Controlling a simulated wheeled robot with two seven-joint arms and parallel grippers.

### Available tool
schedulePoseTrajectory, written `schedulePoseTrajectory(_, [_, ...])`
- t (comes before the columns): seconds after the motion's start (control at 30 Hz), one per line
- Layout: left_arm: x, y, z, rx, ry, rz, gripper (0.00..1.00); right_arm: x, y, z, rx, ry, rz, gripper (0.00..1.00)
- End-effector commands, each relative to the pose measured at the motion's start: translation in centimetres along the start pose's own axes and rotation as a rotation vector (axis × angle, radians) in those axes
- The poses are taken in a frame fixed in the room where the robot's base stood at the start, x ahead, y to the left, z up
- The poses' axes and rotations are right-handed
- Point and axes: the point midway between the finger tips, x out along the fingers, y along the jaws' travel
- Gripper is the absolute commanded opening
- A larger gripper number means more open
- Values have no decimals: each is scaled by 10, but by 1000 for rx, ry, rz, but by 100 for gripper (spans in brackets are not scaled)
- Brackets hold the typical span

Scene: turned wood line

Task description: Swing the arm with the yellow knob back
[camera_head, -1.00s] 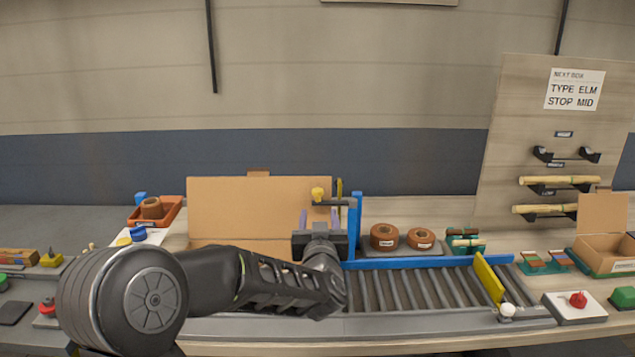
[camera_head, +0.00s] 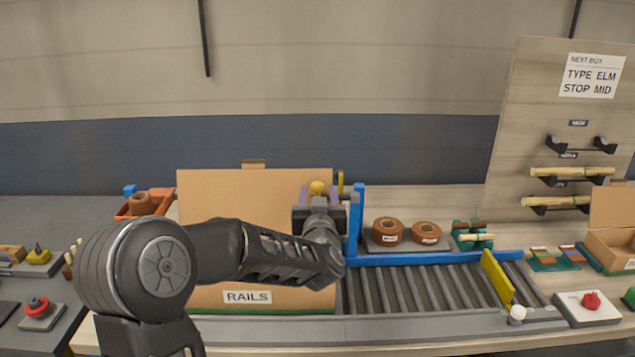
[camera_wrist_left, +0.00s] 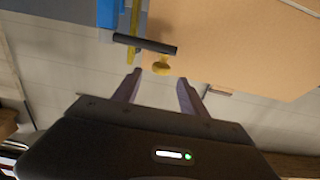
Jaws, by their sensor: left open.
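The yellow knob (camera_head: 317,187) stands on a dark swing arm (camera_wrist_left: 145,43), which reaches across from near the blue post (camera_head: 355,220) in front of the cardboard box (camera_head: 225,195). My left gripper (camera_head: 318,192) is open, with one purple finger on each side of the knob in the head view. In the left wrist view the knob (camera_wrist_left: 160,69) lies between the fingertips, slightly beyond them, and no contact shows.
The box, labelled RAILS, stands left of the roller conveyor (camera_head: 425,290). A yellow plate (camera_head: 497,278) crosses the rollers, with a white knob (camera_head: 517,313) at its front. Brown rings (camera_head: 387,231) sit behind the blue rail. A red knob (camera_head: 591,300) is at right.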

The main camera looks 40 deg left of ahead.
Motion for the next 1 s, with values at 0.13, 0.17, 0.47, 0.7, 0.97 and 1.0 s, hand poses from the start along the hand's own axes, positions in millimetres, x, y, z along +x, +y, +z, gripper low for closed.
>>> schedulePoseTrajectory(0.13, [25, -1, -1, -1, -3, -2, 50, -9, -3, 1, 1, -2, 2, 36])
schedulePoseTrajectory(0.17, [30, -1, -1, -1, -3, -2, 50, -10, -3, 1, 2, -2, 3, 36])
schedulePoseTrajectory(0.47, [56, 0, 0, 0, -1, -1, 50, -15, -4, 2, 4, -5, 6, 36])
schedulePoseTrajectory(0.7, [56, 0, 0, 0, -1, 0, 49, -15, -4, 2, 4, -5, 6, 36])
schedulePoseTrajectory(0.97, [56, 0, 0, 0, -1, 0, 28, -15, -4, 2, 4, -5, 5, 36])
schedulePoseTrajectory(1.0, [56, 0, 0, 0, -1, 0, 25, -15, -4, 2, 4, -5, 5, 36])
